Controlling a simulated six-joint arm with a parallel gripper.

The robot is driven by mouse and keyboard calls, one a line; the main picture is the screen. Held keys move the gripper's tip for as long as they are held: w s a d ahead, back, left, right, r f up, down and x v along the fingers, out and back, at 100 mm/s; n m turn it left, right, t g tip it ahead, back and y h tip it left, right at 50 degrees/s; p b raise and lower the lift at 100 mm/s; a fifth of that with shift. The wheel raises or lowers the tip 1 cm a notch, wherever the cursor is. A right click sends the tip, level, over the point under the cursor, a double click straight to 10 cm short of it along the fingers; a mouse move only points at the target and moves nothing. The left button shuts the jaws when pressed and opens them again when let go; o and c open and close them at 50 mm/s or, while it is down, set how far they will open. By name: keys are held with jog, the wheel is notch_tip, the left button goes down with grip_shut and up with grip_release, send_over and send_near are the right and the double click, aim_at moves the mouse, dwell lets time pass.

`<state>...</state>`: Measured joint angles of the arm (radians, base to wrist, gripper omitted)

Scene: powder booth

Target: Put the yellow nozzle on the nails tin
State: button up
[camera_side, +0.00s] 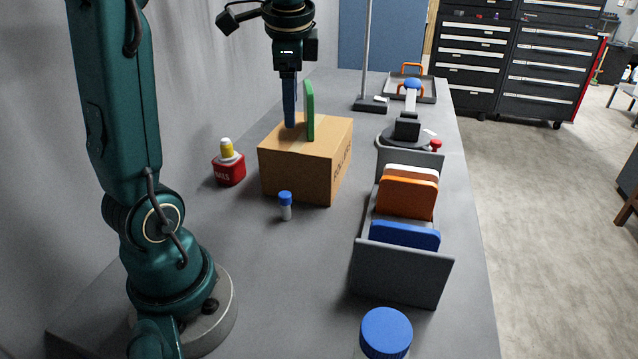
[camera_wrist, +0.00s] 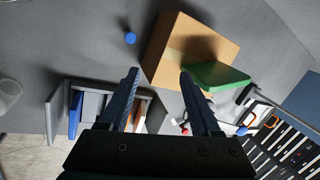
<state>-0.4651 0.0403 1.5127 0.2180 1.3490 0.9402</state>
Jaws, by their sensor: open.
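The yellow nozzle (camera_side: 227,151), with a white tip, stands upright on top of the red nails tin (camera_side: 229,171), left of the cardboard box in the side view. Neither shows in the wrist view. My gripper (camera_side: 290,124) is above the cardboard box, to the right of the tin and apart from it. In the wrist view its two fingers (camera_wrist: 160,74) are spread with nothing clearly held between them. A green panel (camera_side: 309,112) stands upright on the box close to the fingers; it also shows in the wrist view (camera_wrist: 217,77), beside the right finger.
The cardboard box (camera_side: 295,173) stands mid-table. A small blue-capped vial (camera_side: 286,207) stands in front of it. A grey rack (camera_side: 398,274) holds orange, white and blue panels at right. A blue-lidded jar (camera_side: 386,333) is at the front. A stand (camera_side: 370,104) and tray are behind.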

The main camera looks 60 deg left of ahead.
jog(key=s+d+f+n+t+h, duration=0.1)
jog(key=s+d+f+n+t, duration=0.1)
jog(key=d, duration=0.6)
jog(key=s+d+f+n+t+h, duration=0.2)
jog(key=s+d, duration=0.4)
jog(key=d, duration=0.3)
jog(key=shift+s+f+n+h, duration=0.3)
jog(key=shift+f+n, duration=0.6)
jog(key=shift+f, duration=0.05)
